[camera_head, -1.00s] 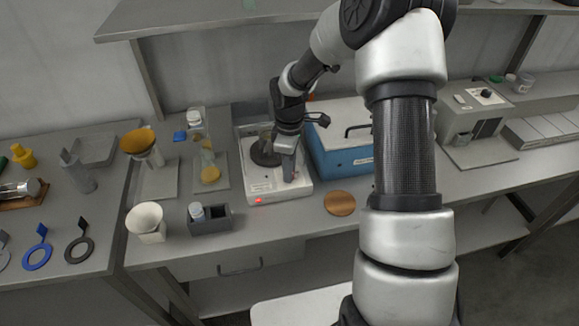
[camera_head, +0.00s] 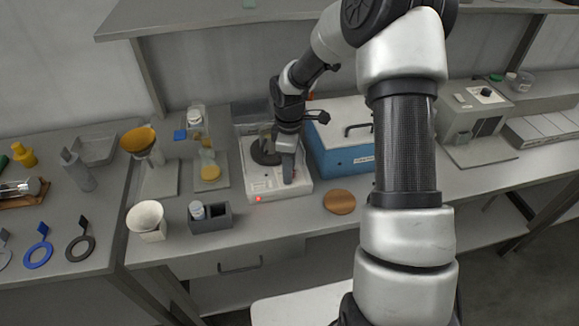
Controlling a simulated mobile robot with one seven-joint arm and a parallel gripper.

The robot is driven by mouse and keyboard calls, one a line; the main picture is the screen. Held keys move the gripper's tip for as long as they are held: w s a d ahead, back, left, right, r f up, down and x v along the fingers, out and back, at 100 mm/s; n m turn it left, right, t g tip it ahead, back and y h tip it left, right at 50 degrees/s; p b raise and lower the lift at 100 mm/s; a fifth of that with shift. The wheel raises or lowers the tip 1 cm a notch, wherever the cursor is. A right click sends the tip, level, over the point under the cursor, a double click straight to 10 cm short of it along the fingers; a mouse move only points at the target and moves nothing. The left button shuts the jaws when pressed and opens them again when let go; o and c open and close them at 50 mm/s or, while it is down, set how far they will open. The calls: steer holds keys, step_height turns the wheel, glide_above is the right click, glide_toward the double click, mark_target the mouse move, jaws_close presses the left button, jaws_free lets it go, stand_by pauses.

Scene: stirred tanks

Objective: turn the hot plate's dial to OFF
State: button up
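The hot plate (camera_head: 266,186) is a white unit on the bench with a dark round plate (camera_head: 262,153) on top, partly behind my gripper. A small red light (camera_head: 258,199) glows on its front left edge. My gripper (camera_head: 288,178) points down over the front right part of the hot plate. Its fingers reach the area of the control panel. The dial is hidden behind the fingers or too small to make out. I cannot tell whether the fingers are closed on it.
A blue box with a white lid (camera_head: 343,157) stands close to the right of the hot plate. A brown disc (camera_head: 339,202) lies at its front right.

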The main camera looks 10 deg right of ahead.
steer(key=shift+r, duration=0.1)
step_height(320, 180, up, 17)
steer(key=shift+r, duration=0.15)
stand_by(0.4)
steer(key=s+r+m+t+h+p, duration=0.1)
steer(key=s+r+m+t, duration=0.1)
steer(key=s+r+m, duration=0.7)
steer(key=s+r+m+t, duration=0.1)
steer(key=s+r+m, duration=0.1)
steer(key=s, duration=0.6)
steer(key=s+r+m+t+y+p, duration=0.1)
steer(key=s+r+m+t, duration=0.1)
steer(key=s, duration=0.6)
steer(key=shift+s+m+t, duration=0.3)
